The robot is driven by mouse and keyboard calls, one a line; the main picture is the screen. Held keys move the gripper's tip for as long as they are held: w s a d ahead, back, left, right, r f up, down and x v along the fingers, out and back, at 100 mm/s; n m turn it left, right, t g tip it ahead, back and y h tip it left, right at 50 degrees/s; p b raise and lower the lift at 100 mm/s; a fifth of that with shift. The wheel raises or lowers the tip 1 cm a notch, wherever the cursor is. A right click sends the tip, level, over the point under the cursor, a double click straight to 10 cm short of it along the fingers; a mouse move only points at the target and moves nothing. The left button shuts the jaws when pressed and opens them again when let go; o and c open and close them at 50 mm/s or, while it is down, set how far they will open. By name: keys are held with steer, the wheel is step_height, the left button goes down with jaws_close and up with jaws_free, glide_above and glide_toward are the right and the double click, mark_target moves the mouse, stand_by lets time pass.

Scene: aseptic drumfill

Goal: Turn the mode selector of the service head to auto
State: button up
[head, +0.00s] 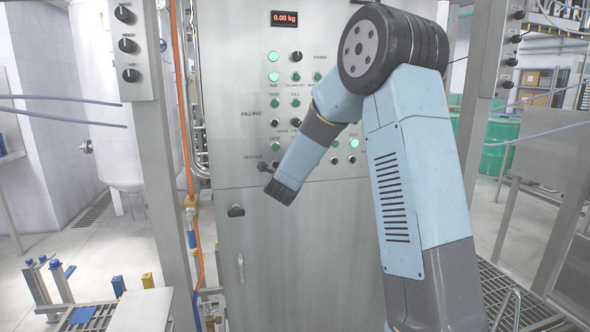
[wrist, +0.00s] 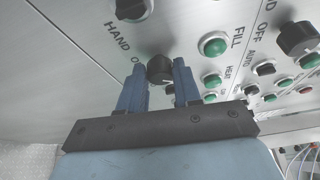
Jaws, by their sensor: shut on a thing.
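In the wrist view, a round black selector knob (wrist: 160,70) sits between the two blue fingers of my gripper (wrist: 159,87). The fingers are shut on it, one on each side. The printed word HAND and part of OFF show beside it; the rest of its marking is hidden, and its pointer direction cannot be made out. In the head view, my arm reaches to the lower left of the steel control panel (head: 255,165), by the SERVICE label. My wrist end hides the fingers there. Small black parts show beside that label.
Close to the held knob are a green FILL button (wrist: 213,45), another large black knob (wrist: 130,8), a third knob (wrist: 297,38) and a small AUTO selector (wrist: 265,68). A black door latch (head: 236,211) sits below. A display (head: 284,18) reads 0.00 kg.

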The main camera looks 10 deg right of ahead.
steer(key=shift+s+d+f+m+g, duration=0.1)
steer(key=shift+d+f+m+g, duration=0.15)
steer(key=shift+f+m+g, duration=0.05)
stand_by(0.4)
steer(key=o, duration=1.1)
steer(key=shift+a+r, duration=0.1)
steer(key=shift+r, duration=0.05)
steer(key=shift+c, duration=0.2)
steer(key=f+v, duration=0.1)
steer(key=v, duration=1.2)
steer(key=shift+s+r, duration=0.3)
steer(key=shift+r, duration=0.05)
steer(key=shift+a, duration=0.1)
